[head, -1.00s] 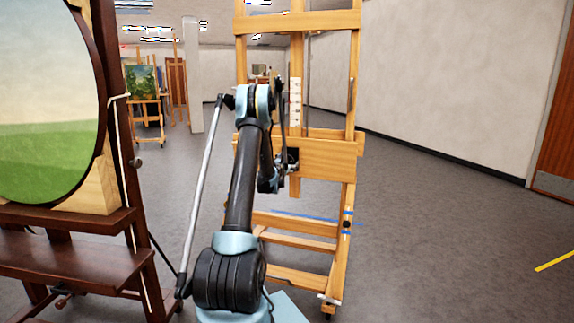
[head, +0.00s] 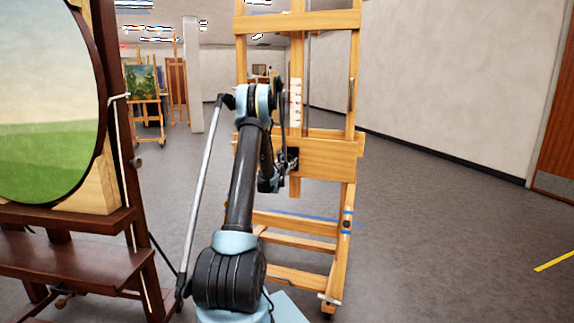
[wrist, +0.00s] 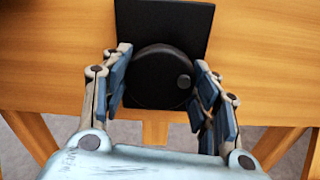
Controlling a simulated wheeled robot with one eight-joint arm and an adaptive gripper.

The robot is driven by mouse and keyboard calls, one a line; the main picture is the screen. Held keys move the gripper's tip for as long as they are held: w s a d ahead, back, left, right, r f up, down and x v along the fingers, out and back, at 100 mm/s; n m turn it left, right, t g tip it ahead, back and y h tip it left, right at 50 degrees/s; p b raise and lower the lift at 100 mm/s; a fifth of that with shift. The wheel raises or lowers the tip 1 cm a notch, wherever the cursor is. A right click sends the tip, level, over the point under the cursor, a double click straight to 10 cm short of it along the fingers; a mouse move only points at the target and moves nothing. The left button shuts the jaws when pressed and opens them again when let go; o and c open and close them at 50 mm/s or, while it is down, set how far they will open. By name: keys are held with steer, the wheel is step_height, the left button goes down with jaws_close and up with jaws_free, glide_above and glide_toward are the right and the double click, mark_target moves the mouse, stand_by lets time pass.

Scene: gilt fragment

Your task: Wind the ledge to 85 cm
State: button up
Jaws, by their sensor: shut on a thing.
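The light wooden easel stands ahead in the head view, with its ledge (head: 338,150) across the uprights. A white scale (head: 295,103) with dark marks runs up the central mast just above the ledge; its figures are too small to read. In the wrist view, a round black knob (wrist: 160,75) with a small grey stud sits on a black plate (wrist: 165,22) fixed to the wooden front. My gripper (wrist: 165,88) has a finger on each side of the knob and is shut on it. In the head view, my arm partly hides the knob.
A dark wooden easel (head: 70,262) with a round landscape painting (head: 45,110) stands close at left. Smaller easels (head: 147,110) and a white pillar (head: 194,75) are farther back. Floor at right is clear, with a yellow tape strip (head: 554,261).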

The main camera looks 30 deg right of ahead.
steer(key=n, duration=1)
steer(key=shift+a, duration=0.1)
steer(key=n, duration=0.9)
steer(key=shift+w+a, duration=0.1)
steer(key=n, duration=1.3)
steer(key=shift+n, duration=2.4)
